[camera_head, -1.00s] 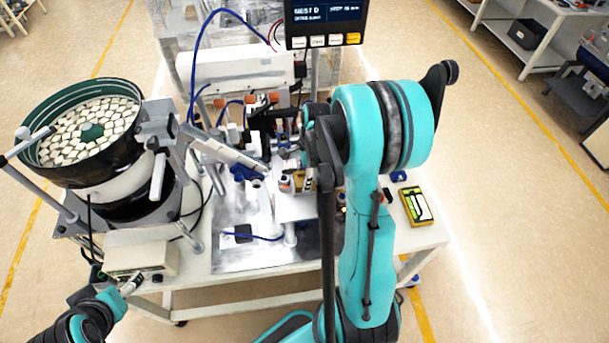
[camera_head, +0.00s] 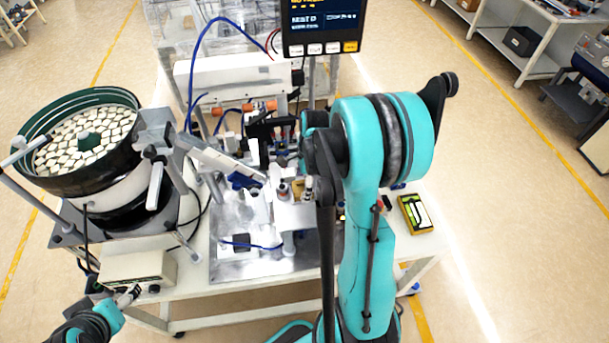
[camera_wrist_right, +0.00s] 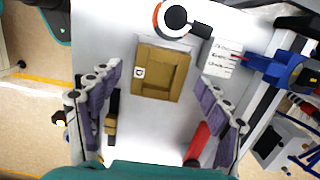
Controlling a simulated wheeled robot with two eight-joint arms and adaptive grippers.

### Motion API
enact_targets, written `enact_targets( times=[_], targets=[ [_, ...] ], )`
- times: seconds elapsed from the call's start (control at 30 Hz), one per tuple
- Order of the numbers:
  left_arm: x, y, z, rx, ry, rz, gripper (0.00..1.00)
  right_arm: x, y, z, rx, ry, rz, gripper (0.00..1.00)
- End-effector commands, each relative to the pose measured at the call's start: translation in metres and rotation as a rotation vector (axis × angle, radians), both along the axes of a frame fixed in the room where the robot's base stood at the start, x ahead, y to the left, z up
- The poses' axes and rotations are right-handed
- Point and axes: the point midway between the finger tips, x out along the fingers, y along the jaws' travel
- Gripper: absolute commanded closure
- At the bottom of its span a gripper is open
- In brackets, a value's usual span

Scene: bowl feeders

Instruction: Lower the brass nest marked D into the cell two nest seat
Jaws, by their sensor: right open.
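The brass nest marked D (camera_wrist_right: 163,73) shows in the right wrist view as a square brass block with a white D label. It lies over a grey rectangular patch (camera_wrist_right: 178,44) on a white surface; I cannot tell whether it is fully down in a seat. My right gripper (camera_wrist_right: 160,80) is open, its ribbed grey-purple fingers spread left and right of the nest, apart from it. In the head view a small brass patch (camera_head: 299,189) shows beside my right arm, which hides much there. My left gripper (camera_head: 128,295) is at the lower left, near a beige control box.
A bowl feeder (camera_head: 88,145) full of pale parts stands at left. The beige box (camera_head: 138,267) is below it. A display (camera_head: 322,24) reads NEST D. In the wrist view, a handwritten card (camera_wrist_right: 227,57), a blue fitting (camera_wrist_right: 280,68) and a red part (camera_wrist_right: 198,143) surround the nest.

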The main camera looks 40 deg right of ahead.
Motion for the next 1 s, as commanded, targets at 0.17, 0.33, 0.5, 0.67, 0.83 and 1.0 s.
enact_targets(
  times=[0.17,0.33,0.5,0.67,0.83,1.0],
  targets=[
    [0.0,0.0,0.0,0.0,0.0,0.0,0.26,-0.003,-0.003,0.033,0.0,0.0,-0.001,0.23],
    [0.0,0.0,0.0,0.0,0.0,0.0,0.26,-0.005,-0.007,0.07,0.0,0.0,-0.001,0.23],
    [0.0,0.0,0.0,0.0,0.0,0.0,0.26,-0.006,-0.01,0.098,0.0,0.0,-0.001,0.23],
    [0.0,0.0,0.0,0.0,0.0,0.0,0.26,-0.007,-0.012,0.111,0.0,0.0,0.0,0.23],
    [0.0,0.0,0.0,0.0,0.0,0.0,0.26,-0.007,-0.012,0.112,0.0,0.0,0.0,0.23],
    [0.0,0.0,0.0,0.0,0.0,0.0,0.26,-0.007,-0.012,0.112,0.0,0.0,0.0,0.23]
  ],
)
